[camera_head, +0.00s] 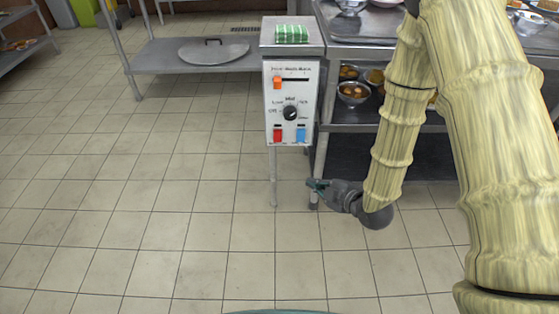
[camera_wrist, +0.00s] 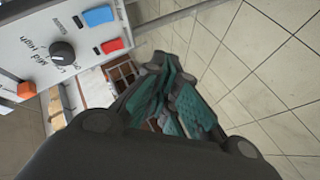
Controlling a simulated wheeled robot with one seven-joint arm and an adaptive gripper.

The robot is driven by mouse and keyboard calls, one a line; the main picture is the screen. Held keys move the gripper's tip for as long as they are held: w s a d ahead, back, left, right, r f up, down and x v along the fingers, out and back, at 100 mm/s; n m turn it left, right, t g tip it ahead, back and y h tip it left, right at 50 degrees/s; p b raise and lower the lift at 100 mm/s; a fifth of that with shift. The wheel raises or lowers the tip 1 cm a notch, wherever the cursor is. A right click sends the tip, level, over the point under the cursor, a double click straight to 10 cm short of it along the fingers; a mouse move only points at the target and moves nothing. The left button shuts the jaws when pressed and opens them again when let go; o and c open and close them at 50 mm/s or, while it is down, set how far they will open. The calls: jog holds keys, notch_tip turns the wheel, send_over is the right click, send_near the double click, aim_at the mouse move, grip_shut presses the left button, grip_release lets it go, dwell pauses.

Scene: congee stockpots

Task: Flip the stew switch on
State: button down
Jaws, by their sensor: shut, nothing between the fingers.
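A white control panel (camera_head: 292,103) hangs on the front of a metal stand. It has an orange slider (camera_head: 277,83) at the top, a black round dial (camera_head: 290,112) in the middle, and a red switch (camera_head: 278,134) and a blue switch (camera_head: 300,134) at the bottom. Their small labels are too blurred to tell which one is the stew switch. In the wrist view the blue switch (camera_wrist: 98,16) and red switch (camera_wrist: 112,46) lie up and left of the fingers. My gripper (camera_head: 318,185) is shut and empty, below and right of the panel, apart from it. Its teal finger pads show in the wrist view (camera_wrist: 178,88).
A green-and-white striped item (camera_head: 291,34) lies on top of the stand. A steel shelf rack with bowls of food (camera_head: 354,92) stands to the right. A lid (camera_head: 213,51) lies on a low shelf to the left. The tiled floor in front is clear.

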aim_at(278, 136)
jog(key=w+a+r+n+t+y+b, duration=0.1)
jog(key=w+a+n+y+b, duration=0.3)
jog(key=n+b, duration=0.4)
jog(key=shift+w+r+y+b, duration=0.3)
jog(key=shift+w+r+b, duration=0.15)
jog(key=shift+b, duration=0.4)
jog(key=shift+w+a, duration=0.1)
jog(key=w+d+b+x, duration=0.2)
jog(key=b+x, duration=0.4)
jog(key=x, duration=0.6)
jog(key=shift+w+a+b, duration=0.2)
jog(key=shift+w+b, duration=0.15)
jog(key=shift+b, duration=0.05)
